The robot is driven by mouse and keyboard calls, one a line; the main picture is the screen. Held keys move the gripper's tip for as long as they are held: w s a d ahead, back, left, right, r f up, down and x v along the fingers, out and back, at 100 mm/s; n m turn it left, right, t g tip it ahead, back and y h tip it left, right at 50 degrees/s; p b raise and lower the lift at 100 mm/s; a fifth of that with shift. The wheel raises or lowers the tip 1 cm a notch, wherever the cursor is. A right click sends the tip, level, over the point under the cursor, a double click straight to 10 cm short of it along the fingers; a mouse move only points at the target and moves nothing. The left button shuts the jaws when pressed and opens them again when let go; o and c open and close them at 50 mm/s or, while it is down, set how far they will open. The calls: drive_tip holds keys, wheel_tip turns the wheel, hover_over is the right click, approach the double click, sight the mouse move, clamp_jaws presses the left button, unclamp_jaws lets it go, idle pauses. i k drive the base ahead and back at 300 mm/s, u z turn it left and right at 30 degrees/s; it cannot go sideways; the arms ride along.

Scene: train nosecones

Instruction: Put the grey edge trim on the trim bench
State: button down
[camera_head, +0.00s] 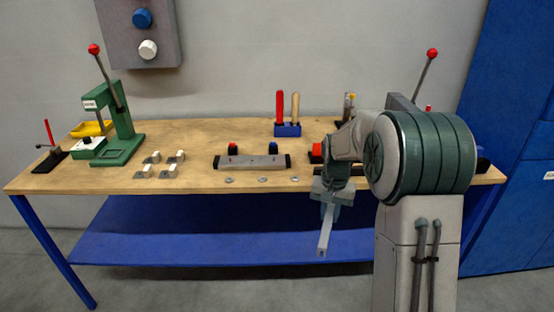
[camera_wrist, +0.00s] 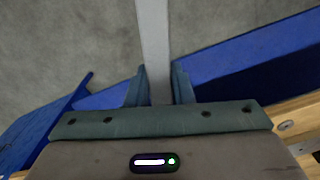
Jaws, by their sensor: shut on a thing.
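My gripper (camera_head: 330,208) is in front of the bench's front edge, right of its middle, pointing down. It is shut on a long grey edge trim (camera_head: 325,236), which sticks out below and toward the camera. In the wrist view the trim (camera_wrist: 155,45) runs from between my two fingers (camera_wrist: 158,88) to the top of the picture, above the grey floor. The wooden bench (camera_head: 200,130), with blue legs and a blue lower shelf, stands behind my gripper. The trim is apart from the bench top. I cannot tell whether this is the trim bench.
A green press (camera_head: 118,130) stands at the left, near a yellow tray (camera_head: 90,128). Several small metal blocks (camera_head: 152,158) and a grey fixture bar (camera_head: 252,162) lie in the middle. A blue tool holder (camera_head: 288,130) stands behind. A blue cabinet (camera_head: 510,200) is at the right.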

sight(265, 144)
drive_tip(key=z, duration=0.05)
drive_tip(key=k, duration=0.45)
drive_tip(key=u, duration=0.6)
drive_tip(key=i, duration=2.5)
